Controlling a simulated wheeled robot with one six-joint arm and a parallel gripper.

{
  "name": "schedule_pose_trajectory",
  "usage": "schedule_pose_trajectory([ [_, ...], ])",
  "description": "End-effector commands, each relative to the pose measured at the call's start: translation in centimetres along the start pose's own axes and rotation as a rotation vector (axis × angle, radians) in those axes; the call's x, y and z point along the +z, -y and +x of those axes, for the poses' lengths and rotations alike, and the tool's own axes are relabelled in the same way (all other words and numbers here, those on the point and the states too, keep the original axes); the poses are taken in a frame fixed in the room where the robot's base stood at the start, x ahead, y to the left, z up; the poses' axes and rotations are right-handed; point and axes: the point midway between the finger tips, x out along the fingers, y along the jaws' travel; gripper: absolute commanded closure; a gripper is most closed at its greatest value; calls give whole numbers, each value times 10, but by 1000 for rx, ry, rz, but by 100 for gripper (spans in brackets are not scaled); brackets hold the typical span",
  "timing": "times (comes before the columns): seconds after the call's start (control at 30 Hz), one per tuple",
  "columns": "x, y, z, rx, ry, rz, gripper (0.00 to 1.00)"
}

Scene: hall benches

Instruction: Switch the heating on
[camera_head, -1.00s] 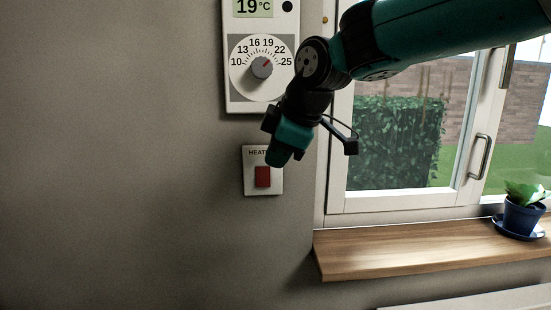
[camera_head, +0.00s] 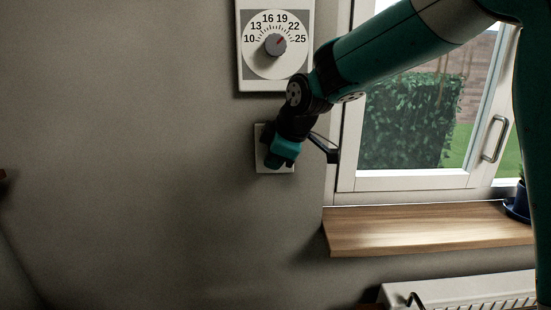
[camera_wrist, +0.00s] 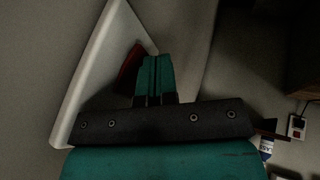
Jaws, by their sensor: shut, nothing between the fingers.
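The heating switch is a white wall plate (camera_head: 260,150) below the thermostat, left of the window. My gripper (camera_head: 274,163) is in front of it and hides its red rocker and lettering in the head view. In the wrist view the white plate (camera_wrist: 98,70) appears tilted, and part of the red rocker (camera_wrist: 130,65) shows just left of my fingertips (camera_wrist: 152,62). The fingers are shut together and empty. They are at or very close to the rocker; I cannot tell whether they touch it or which way it is tipped.
The thermostat dial (camera_head: 275,46) is on the wall just above my arm's end. A window (camera_head: 415,110) and wooden sill (camera_head: 425,228) are to the right, with a blue plant pot (camera_head: 521,200) partly behind my arm. A radiator (camera_head: 465,289) is below. The wall at left is clear.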

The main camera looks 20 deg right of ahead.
Motion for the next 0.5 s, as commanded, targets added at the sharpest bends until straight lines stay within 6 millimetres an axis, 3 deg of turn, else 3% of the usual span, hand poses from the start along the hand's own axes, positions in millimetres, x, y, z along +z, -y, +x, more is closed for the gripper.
schedule_pose_trajectory([
  [0.3, 4, 0, 12, 81, -15, -29, 100],
  [0.5, 1, -4, 5, 84, -14, -31, 100],
])
